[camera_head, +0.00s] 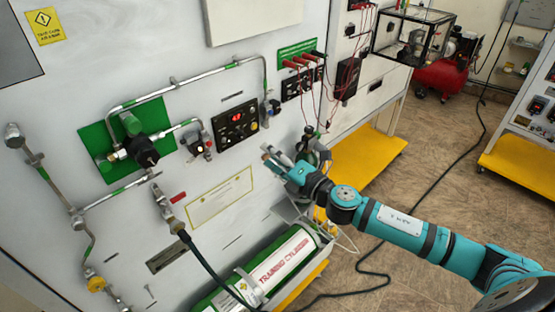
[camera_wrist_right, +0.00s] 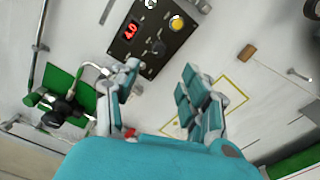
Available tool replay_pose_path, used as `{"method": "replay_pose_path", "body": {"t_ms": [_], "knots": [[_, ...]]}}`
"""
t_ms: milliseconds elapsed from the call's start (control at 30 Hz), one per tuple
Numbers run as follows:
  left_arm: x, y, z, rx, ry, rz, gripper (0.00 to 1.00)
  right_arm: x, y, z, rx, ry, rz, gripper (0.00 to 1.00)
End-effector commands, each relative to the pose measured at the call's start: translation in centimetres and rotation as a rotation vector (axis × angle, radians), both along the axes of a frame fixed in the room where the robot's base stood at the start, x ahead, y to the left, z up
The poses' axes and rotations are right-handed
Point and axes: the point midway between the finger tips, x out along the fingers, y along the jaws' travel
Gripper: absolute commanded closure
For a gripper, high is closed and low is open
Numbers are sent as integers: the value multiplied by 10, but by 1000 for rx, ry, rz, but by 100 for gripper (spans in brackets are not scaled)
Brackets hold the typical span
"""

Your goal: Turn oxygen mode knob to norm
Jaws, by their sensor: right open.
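The black control panel (camera_head: 220,138) with a red lit display is on the white wall panel, up and left of my right gripper. It holds several small dark knobs and a yellow button. In the right wrist view the panel (camera_wrist_right: 127,50) is beyond the fingertips, with the red digits, a yellow button (camera_wrist_right: 177,23) and a dark knob (camera_wrist_right: 158,47). I cannot read which knob is the oxygen mode knob or its setting. My right gripper (camera_head: 268,155) is open and empty, apart from the panel; its two fingers (camera_wrist_right: 160,72) are spread in the wrist view. My left gripper is not in view.
Metal pipes, a green plate (camera_head: 92,137) with a black valve, and a red-handled valve (camera_head: 178,197) stick out left of the panel. A training cylinder (camera_head: 285,262) lies below. Red cables (camera_head: 318,100) hang to the right.

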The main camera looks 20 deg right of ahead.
Motion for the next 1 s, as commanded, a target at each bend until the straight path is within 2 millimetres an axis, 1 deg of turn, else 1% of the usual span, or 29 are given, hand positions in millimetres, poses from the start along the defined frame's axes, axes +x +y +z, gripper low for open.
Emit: {"method": "replay_pose_path", "body": {"t_ms": [33,100,233,767,833,867,967,1000], "knots": [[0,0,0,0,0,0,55,-6,-2,-2,0,4,1,55],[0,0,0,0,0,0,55,-12,-4,-1,0,3,1,55],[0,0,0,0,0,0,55,-18,-6,0,-1,0,2,55],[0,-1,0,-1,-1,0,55,-18,-7,-1,0,2,-1,55],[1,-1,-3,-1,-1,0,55,-17,-10,-11,14,20,-12,55],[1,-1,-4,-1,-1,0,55,-15,-13,-19,26,34,-21,55],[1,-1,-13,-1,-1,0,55,-10,-29,-64,96,114,-79,55],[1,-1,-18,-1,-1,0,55,-8,-37,-89,133,159,-112,55]]}}
